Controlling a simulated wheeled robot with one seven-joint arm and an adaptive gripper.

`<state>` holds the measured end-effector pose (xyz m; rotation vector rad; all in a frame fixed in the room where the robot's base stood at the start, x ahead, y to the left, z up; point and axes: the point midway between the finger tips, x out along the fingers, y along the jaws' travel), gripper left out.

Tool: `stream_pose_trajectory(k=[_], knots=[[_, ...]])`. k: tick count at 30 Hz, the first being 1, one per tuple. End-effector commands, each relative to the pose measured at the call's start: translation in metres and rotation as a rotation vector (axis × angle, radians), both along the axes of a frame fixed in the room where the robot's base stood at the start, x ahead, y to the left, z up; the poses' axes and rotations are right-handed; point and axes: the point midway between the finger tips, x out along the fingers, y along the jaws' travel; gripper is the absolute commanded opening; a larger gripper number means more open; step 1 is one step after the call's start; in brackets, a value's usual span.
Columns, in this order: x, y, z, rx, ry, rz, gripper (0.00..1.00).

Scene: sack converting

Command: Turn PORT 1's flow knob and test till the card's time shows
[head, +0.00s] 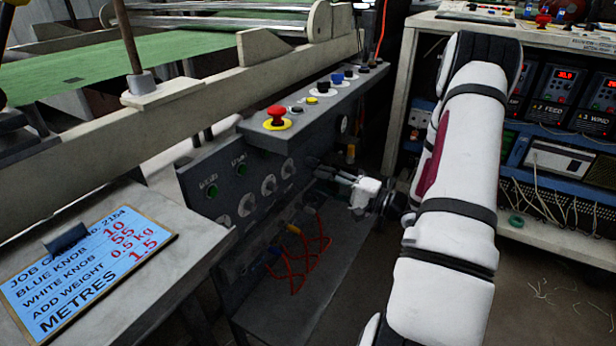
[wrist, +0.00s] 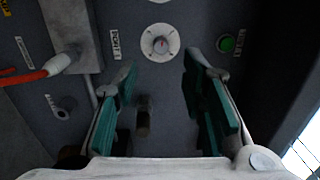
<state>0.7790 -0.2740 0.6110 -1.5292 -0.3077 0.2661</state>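In the wrist view, a round knob on a white dial (wrist: 160,43) sits on the dark panel, with a small red mark near its middle. A sideways label (wrist: 115,43) beside it seems to read PORT 1. My gripper (wrist: 160,68) is open and empty, its green-padded fingers either side of the knob's line and apart from it. In the head view my gripper (head: 335,178) is at the grey panel's (head: 225,185) right part, hiding the knob there. A blue card (head: 115,262) lists blue knob 10, white knob 55, add weight 0.5 kg, metres 1.5.
A green button (wrist: 227,43) is right of the dial, and an orange hose (wrist: 25,77) with a white fitting is left. A dark peg (wrist: 143,118) stands between the fingers. Red hoses (head: 300,255) hang below the panel. A red stop button (head: 277,115) tops the ledge.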

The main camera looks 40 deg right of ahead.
Motion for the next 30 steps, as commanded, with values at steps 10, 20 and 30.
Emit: stream_pose_trajectory(k=[10,20,30], knots=[[-0.037,-0.014,-0.001,-0.001,0.0,-0.001,0.38],[-0.038,-0.015,-0.001,-0.001,0.0,0.0,0.38],[-0.038,-0.015,-0.001,-0.001,0.0,0.0,0.38]])
